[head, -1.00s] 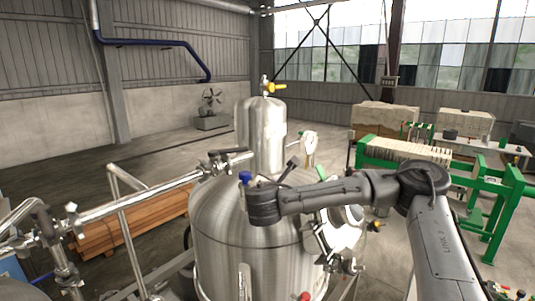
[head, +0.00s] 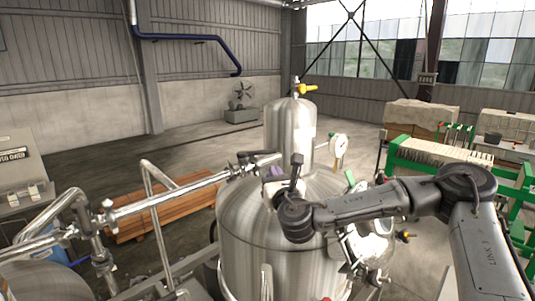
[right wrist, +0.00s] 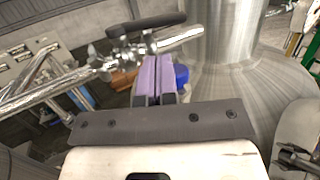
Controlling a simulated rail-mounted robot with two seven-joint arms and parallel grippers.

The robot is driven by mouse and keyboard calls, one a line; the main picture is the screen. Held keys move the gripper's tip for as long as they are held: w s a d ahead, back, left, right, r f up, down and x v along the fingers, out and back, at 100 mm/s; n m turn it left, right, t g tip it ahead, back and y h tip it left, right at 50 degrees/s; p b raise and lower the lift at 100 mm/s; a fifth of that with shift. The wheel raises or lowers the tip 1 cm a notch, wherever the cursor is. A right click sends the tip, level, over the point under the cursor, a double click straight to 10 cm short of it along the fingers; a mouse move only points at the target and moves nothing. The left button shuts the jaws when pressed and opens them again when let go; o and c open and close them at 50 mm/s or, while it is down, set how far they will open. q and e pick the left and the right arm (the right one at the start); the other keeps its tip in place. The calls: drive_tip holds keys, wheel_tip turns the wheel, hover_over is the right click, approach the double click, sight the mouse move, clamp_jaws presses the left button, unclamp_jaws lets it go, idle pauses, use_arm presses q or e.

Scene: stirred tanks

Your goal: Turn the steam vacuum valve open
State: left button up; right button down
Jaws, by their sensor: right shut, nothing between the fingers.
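A valve with a black lever handle (head: 258,159) sits on the steel pipe that runs in from the left to the top of the large steel tank (head: 245,225). In the right wrist view this black handle (right wrist: 146,24) lies across the pipe, just beyond my fingertips. My right gripper (head: 272,173) is above the tank top near that valve. Its purple fingers (right wrist: 155,78) are shut with nothing between them, apart from the handle. A blue knob (right wrist: 181,75) shows partly behind the fingers. No label shows which valve is the steam vacuum valve. My left gripper is out of view.
A smaller steel vessel (head: 290,135) with a yellow valve handle (head: 307,89) rises behind the tank. A round gauge (head: 338,146) stands to its right. Steel pipes (head: 155,206) block the left side. Open floor lies behind.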

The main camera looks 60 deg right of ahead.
sight(265, 153)
drive_tip(key=p+x, duration=0.2)
drive_tip(key=x, duration=0.3)
drive_tip(key=shift+r, duration=0.1)
drive_tip(key=shift+p+x, duration=0.5)
drive_tip(key=shift+x, duration=0.55)
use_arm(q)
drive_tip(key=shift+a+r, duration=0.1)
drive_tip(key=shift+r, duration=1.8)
use_arm(e)
drive_tip(key=shift+w+d, duration=0.3)
drive_tip(key=shift+w, duration=0.05)
